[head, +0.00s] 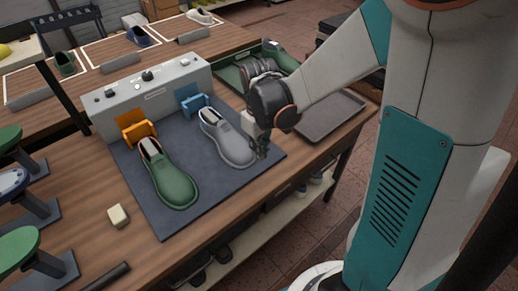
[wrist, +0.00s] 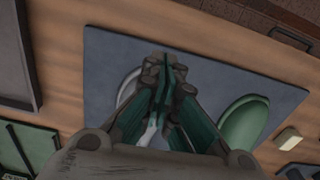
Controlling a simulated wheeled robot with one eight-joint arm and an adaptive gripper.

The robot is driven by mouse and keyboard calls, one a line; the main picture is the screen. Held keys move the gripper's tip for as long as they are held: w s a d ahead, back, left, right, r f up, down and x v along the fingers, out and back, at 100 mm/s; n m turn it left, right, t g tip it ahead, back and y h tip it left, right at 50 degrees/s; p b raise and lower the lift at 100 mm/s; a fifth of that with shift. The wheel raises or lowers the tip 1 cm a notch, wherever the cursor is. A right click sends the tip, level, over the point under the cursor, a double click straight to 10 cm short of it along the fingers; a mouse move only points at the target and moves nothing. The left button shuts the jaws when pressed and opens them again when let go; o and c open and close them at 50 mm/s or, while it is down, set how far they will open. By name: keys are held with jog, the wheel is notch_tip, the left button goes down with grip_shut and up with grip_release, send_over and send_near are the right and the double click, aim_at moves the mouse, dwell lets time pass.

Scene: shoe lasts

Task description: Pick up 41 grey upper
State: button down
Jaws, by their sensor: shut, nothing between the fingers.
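The grey upper (head: 228,140) lies on the right half of the dark mat (head: 222,187), its toe pointing toward the mat's front edge. My gripper (head: 262,150) is beside the toe, at its right, shut and empty; I cannot tell whether it touches the upper. In the wrist view, my shut fingers (wrist: 163,65) hide most of the grey upper, and only a pale edge (wrist: 127,87) shows. A green upper (head: 172,178) lies left of the grey one on the mat, and it also shows in the wrist view (wrist: 243,122).
A grey box with knobs (head: 152,94) and orange (head: 137,128) and blue (head: 193,103) parts stands behind the uppers. A dark tray (head: 328,118) and a green tray (head: 232,76) lie to the right and behind. A cream block (head: 118,216) sits at left front.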

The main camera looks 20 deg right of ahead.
notch_tip(320, 180, down, 7)
jog(key=shift+f+b, duration=0.1)
jog(key=shift+b, duration=1.15)
jog(key=w, duration=0.1)
jog(key=w+a, duration=0.1)
jog(key=shift+w+b, duration=0.35)
jog(key=shift+w, duration=0.05)
jog(key=shift+w+a, duration=0.2)
jog(key=shift+w, duration=0.25)
jog(key=shift+w+a, duration=0.3)
jog(key=shift+w, duration=0.55)
jog(key=shift+s, duration=0.1)
